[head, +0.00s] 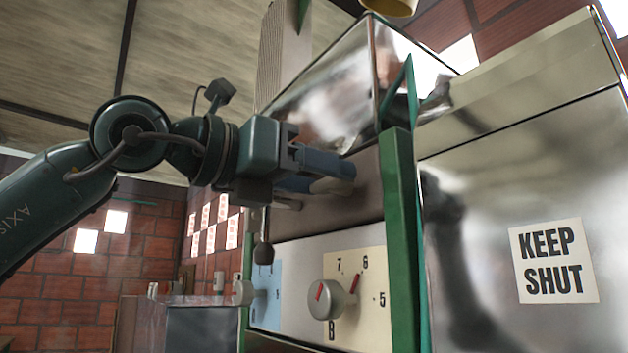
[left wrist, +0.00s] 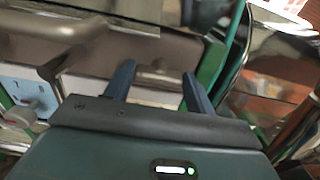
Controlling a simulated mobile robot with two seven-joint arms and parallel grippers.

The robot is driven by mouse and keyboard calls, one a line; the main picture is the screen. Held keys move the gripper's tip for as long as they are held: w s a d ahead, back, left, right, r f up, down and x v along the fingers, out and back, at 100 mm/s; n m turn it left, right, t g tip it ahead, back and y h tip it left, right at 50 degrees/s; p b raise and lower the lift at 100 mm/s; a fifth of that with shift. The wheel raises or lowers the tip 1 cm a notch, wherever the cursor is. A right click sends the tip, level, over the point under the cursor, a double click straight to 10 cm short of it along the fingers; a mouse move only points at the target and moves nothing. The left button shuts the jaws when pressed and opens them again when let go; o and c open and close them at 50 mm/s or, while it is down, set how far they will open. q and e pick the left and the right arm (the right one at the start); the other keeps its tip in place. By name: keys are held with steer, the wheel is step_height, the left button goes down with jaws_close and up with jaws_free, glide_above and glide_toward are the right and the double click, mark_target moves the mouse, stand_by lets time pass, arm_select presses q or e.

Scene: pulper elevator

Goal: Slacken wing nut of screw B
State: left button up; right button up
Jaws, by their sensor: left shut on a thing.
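My left gripper (head: 350,172) comes in from the left, with its blue-grey fingers in front of the machine's brownish metal face. It is shut on a small grey part, probably the wing nut (head: 330,186), mostly hidden by the fingers. In the left wrist view a grey-brown part (left wrist: 155,74) shows between the fingers. Below it, a yellow dial plate marked B (head: 372,290) with numbers carries a round grey knob with red marks (head: 338,300). Farther left is a blue plate (head: 266,290) with another grey knob (head: 243,292). My right gripper is not in view.
A green upright post (head: 401,240) stands close right of the gripper. Beyond it is a shiny metal cover with a "KEEP SHUT" sign (head: 553,261). A lever with a dark ball end (head: 263,252) hangs below my wrist. A shiny hopper (head: 325,95) is above.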

arm_select(q)
steer(key=o, duration=1)
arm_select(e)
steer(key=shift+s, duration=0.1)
arm_select(q)
steer(key=b+v, duration=0.3)
steer(key=v, duration=1)
steer(key=shift+s+a, duration=0.1)
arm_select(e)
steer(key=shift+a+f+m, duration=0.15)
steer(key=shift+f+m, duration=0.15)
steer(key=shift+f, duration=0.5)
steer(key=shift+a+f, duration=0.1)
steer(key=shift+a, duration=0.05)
